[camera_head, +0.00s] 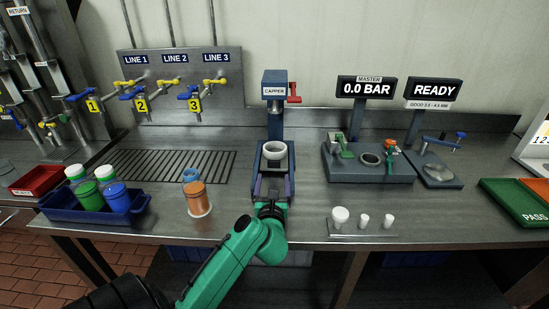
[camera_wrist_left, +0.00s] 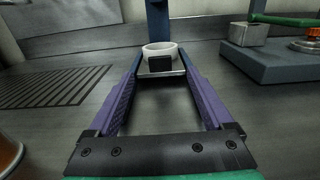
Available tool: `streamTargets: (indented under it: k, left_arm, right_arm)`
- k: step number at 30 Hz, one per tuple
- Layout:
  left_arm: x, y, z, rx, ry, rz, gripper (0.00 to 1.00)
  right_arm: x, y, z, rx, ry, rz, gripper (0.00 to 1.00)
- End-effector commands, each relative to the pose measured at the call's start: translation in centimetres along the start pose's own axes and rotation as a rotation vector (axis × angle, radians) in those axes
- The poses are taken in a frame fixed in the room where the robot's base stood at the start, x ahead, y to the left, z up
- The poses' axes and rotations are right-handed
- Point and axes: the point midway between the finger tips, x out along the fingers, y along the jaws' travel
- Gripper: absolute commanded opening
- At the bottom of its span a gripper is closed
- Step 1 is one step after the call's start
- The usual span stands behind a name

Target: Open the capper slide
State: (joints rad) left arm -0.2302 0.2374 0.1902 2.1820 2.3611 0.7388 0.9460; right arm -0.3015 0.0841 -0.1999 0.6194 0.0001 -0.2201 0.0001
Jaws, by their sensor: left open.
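The capper (camera_head: 275,95) is a dark blue column with a red lever, standing at the back middle of the steel bench. The slide carries a white ring-shaped holder (camera_head: 273,151) in the capper's base. The ring also shows in the left wrist view (camera_wrist_left: 161,48), with a small black block (camera_wrist_left: 160,64) on its near side. My left gripper (camera_head: 273,182) reaches in from the front, its purple fingers open and pointing at the ring. In the left wrist view the black block appears between the fingertips; I cannot tell whether they touch it. My right gripper is not in view.
An orange jar (camera_head: 197,197) stands left of my gripper, near a blue crate (camera_head: 125,212) of bottles. White caps stand on a small rack (camera_head: 362,233) at front right. A dark test fixture (camera_head: 368,171) sits right of the capper. Bench beside the capper is clear.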

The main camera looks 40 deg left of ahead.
Motion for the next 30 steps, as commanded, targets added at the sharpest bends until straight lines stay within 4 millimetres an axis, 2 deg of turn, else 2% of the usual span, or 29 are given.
streamTargets:
  k: [1,6,10,15,22,28,29,30]
  left_arm:
    - [1.5,0.0,0.4,0.002,-0.003,0.001,0.85]
    - [6.1,0.0,0.3,0.003,-0.003,0.000,0.85]
    - [8.9,0.0,0.2,0.003,-0.003,0.000,0.85]
    - [10.5,0.0,0.1,0.003,-0.002,-0.001,0.85]
    - [10.6,0.0,0.0,0.004,-0.001,-0.002,0.85]
    - [10.6,0.0,0.0,0.004,-0.001,-0.002,0.09]
    - [10.6,0.0,0.0,0.004,-0.001,-0.002,0.00]
    - [10.6,0.0,0.0,0.004,-0.001,-0.002,0.00]
  right_arm:
    - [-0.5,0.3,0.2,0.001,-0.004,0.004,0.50]
    - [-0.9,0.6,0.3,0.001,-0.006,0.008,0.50]
    - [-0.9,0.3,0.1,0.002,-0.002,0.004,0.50]
    - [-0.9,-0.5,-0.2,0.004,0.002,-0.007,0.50]
    - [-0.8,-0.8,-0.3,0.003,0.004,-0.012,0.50]
    - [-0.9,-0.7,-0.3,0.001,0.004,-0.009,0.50]
    - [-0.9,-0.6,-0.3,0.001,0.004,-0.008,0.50]
    - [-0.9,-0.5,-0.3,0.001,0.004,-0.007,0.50]
